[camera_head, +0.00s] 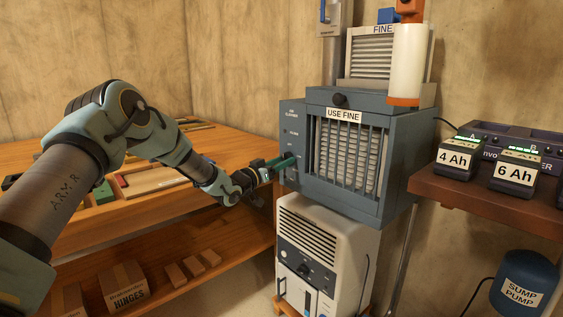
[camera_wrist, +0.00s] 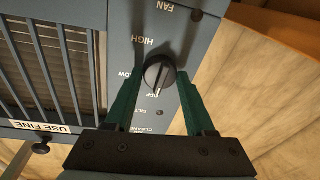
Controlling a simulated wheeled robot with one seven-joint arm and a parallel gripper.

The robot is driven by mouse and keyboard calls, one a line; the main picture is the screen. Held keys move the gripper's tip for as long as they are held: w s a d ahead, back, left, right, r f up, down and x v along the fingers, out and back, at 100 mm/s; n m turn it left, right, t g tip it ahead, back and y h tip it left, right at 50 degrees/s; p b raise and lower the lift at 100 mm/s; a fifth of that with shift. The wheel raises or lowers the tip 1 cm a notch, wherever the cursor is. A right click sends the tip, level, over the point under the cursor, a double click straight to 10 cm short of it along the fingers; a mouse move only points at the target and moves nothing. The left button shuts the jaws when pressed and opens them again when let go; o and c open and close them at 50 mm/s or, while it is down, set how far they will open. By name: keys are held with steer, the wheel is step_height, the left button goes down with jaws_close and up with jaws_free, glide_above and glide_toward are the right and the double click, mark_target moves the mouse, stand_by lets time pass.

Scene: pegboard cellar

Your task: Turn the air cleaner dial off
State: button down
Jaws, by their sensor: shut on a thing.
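The air cleaner (camera_head: 292,115) is a blue-grey box with a grille and a "USE FINE" label. Its narrow control panel (camera_wrist: 185,30) shows HIGH, LOW and OFF markings in the wrist view. The dial (camera_wrist: 160,73) is dark and round, with a pale pointer line that lies close to the OFF marking. My gripper (camera_wrist: 160,77) has its green fingers on both sides of the dial and is shut on it. In the head view my gripper (camera_head: 287,163) reaches the panel from the left and hides the dial.
A white appliance (camera_head: 322,240) stands below the air cleaner. A filter labelled FINE (camera_head: 372,52) and a white-and-orange cylinder (camera_head: 406,60) stand on top. A wooden workbench (camera_head: 225,150) is at left. A shelf (camera_head: 480,195) with battery packs is at right.

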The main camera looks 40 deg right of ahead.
steer(key=shift+f+n, duration=0.1)
steer(key=shift+n, duration=0.3)
steer(key=shift+c, duration=1.2)
jaws_free()
steer(key=a, duration=1)
steer(key=shift+s+a+f, duration=0.3)
steer(key=shift+a+f, duration=0.1)
steer(key=shift+f, duration=0.05)
